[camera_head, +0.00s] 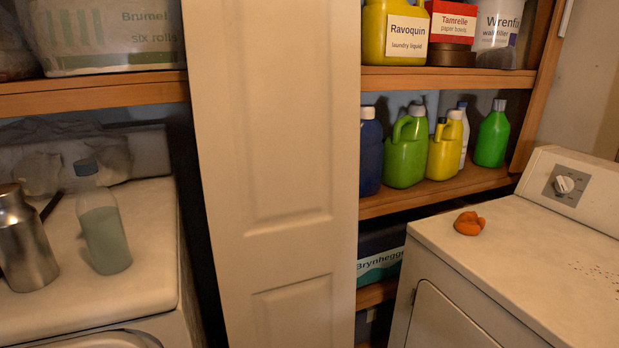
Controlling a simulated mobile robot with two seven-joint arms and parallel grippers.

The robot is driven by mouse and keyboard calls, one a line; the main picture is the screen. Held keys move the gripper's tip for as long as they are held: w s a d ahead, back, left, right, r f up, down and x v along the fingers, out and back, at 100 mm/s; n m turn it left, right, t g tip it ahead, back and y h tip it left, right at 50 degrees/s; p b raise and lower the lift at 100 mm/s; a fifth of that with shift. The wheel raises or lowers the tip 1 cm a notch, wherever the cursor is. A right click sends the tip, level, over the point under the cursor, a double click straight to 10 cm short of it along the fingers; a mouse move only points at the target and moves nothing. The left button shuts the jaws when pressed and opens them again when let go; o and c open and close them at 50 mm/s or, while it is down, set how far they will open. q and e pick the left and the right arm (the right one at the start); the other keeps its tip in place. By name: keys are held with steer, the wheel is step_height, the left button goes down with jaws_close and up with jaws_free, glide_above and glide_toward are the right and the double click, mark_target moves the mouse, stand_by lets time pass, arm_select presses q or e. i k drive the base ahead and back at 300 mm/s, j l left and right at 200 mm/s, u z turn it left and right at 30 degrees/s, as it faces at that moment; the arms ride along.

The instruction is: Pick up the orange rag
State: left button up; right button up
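The orange rag (469,223) is a small crumpled lump. Neither of my grippers shows in the head view.
A panelled white door (282,150) stands between the two machines. Shelves (440,190) behind hold several bottles and jugs. On the left machine's top (150,235) stand a clear bottle (103,225) and a metal flask (24,245). The right machine's top is otherwise largely clear.

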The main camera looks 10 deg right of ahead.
mark_target(468, 223)
steer(key=z, duration=1.4)
